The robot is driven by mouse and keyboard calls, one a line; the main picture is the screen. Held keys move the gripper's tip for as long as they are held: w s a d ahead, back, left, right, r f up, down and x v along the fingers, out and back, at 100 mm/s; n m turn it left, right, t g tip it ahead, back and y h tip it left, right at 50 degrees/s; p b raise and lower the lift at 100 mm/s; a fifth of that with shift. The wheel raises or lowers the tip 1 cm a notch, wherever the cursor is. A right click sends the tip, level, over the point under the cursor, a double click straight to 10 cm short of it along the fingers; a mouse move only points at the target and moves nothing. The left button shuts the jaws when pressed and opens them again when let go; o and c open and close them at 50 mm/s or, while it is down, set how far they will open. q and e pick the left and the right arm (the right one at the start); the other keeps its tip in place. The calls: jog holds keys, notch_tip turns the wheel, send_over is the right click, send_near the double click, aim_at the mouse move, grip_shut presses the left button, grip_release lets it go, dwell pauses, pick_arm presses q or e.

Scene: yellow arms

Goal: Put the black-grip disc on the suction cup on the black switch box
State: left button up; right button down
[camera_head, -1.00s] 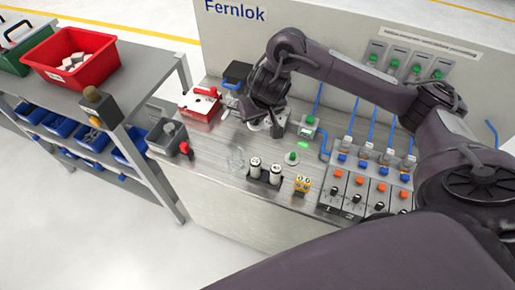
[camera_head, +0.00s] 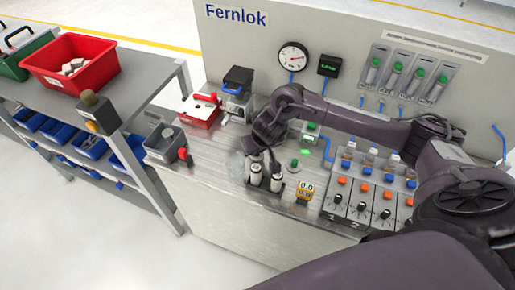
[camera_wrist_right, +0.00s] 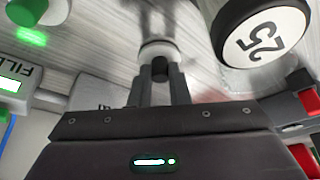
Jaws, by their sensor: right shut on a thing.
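My right gripper (camera_wrist_right: 159,80) is shut on the short black grip (camera_wrist_right: 160,68) of a disc. A pale round part (camera_wrist_right: 159,50), partly blurred, shows just beyond the grip. In the head view my right gripper (camera_head: 266,158) is above the bench beside two pale cylinders; the disc is hard to make out there. Several switch units (camera_head: 365,195) with orange buttons and black knobs stand at the right of the bench, with blue parts behind. I cannot tell which thing is the black switch box or its suction cup. My left gripper is not in view.
The pale cylinders (camera_head: 277,182) stand close to the gripper; one marked 25 (camera_wrist_right: 262,38) is near it in the wrist view. A red bin (camera_head: 70,66) is on the left shelf.

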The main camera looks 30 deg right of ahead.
jog(key=shift+f, duration=0.1)
jog(key=c, duration=1.8)
grip_release()
jog(key=o, duration=0.4)
jog(key=shift+o, duration=0.2)
